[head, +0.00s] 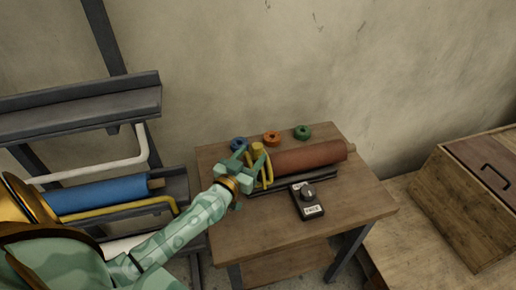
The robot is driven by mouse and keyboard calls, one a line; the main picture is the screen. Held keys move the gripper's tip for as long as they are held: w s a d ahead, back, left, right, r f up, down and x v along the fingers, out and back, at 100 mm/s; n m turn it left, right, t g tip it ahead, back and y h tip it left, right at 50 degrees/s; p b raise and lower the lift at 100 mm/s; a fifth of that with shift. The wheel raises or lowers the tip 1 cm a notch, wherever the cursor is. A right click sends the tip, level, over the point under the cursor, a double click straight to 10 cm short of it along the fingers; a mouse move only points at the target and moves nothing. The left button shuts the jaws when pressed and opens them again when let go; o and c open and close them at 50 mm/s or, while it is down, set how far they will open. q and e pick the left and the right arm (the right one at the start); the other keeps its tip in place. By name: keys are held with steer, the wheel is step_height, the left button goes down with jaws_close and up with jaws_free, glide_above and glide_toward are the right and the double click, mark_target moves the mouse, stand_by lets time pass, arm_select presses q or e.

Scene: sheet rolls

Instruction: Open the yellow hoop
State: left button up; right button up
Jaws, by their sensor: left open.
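A yellow hoop (268,169) with a knob on top stands at the left end of a red-brown roll (310,158) on the table. The roll lies in a dark cradle (284,183). My left gripper (255,170) is open, with its fingers at the hoop, and partly hides it. I cannot tell whether they touch, or whether the hoop is fastened. Another yellow bar (120,209) runs in front of a blue roll (100,195) on the rack at the left. My right gripper is not in view.
Blue (239,143), orange (272,138) and green (302,132) rings lie along the back of the wooden table (275,225). A wooden chest (465,205) stands at the right. The table's front is clear.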

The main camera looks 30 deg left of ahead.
mark_target(255, 152)
arm_select(q)
steer(key=w, duration=0.4)
steer(key=shift+w+a, duration=0.15)
steer(key=shift+a, duration=0.05)
